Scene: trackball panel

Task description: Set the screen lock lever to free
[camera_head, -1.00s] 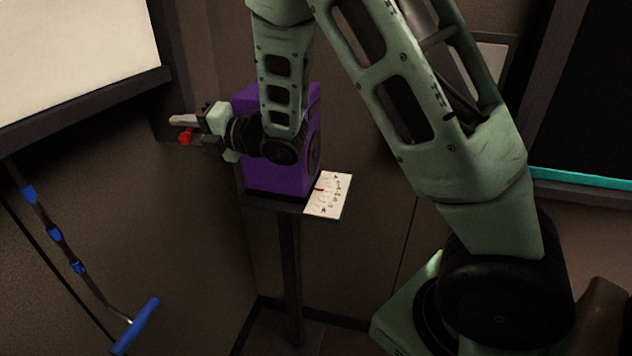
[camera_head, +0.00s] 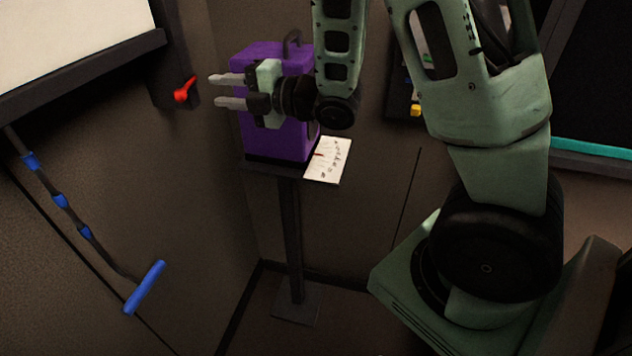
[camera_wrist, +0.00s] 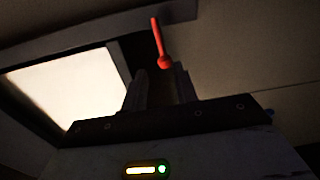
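The red lever (camera_head: 185,91) is on a dark plate (camera_head: 176,107) on the wall, below the right end of the screen's frame. In the head view its handle slants up to the right. It also shows in the wrist view (camera_wrist: 160,45), beyond the fingers, with a round hub at its lower end. My gripper (camera_head: 222,90) is open and empty, with its two fingers pointing left toward the lever. In the head view a gap shows between the fingertips and the lever. Any marking for the lever's positions cannot be read.
A purple box (camera_head: 275,140) stands on a post behind my gripper, with a paper card (camera_head: 328,160) beside it. The pale screen (camera_head: 70,45) is at upper left. Free room lies below my gripper.

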